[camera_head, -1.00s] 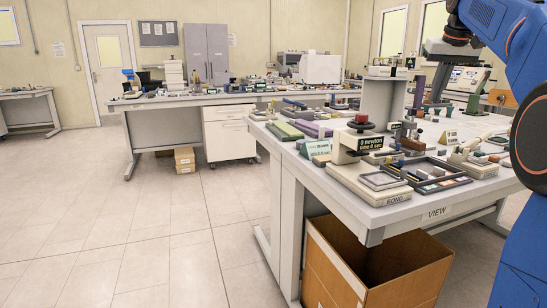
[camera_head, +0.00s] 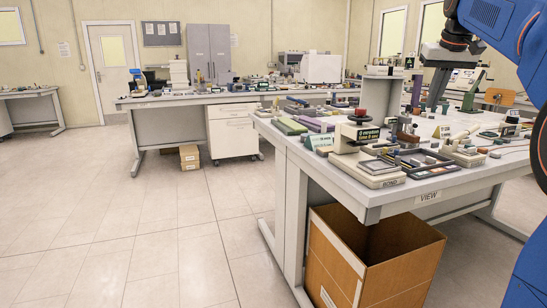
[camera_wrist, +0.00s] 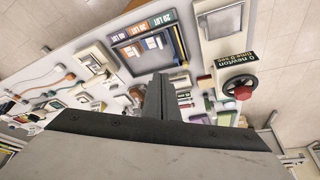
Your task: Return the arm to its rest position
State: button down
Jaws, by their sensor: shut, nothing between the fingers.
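My gripper (camera_head: 437,88) hangs from my blue arm at the upper right of the head view, its dark fingers pointing down over the workbench. In the wrist view, its grey fingers (camera_wrist: 160,97) lie together in the middle of the picture, shut with nothing between them. My arm is bent, with one link leaving the picture at the right edge. No contact between the gripper and anything on the bench shows.
The workbench (camera_head: 380,199) holds a bond tester (camera_head: 358,160) with a red knob (camera_wrist: 243,92), a dark-framed tray (camera_wrist: 117,38) and many small items. An open cardboard box (camera_head: 335,262) stands below. The floor at left is clear.

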jog(key=s+a+f, duration=0.6)
jog(key=s+f, duration=0.2)
jog(key=s, duration=0.2)
jog(key=s+a+f, duration=0.6)
jog(key=s+f, duration=0.2)
jog(key=s, duration=0.1)
jog(key=s+a+f+n, duration=0.1)
jog(key=s+a+f, duration=0.1)
jog(key=s+f, duration=0.7)
jog(key=s+a+f, duration=0.2)
jog(key=s+f, duration=0.6)
jog(key=f, duration=0.5)
jog(key=shift+s+n+y, duration=0.4)
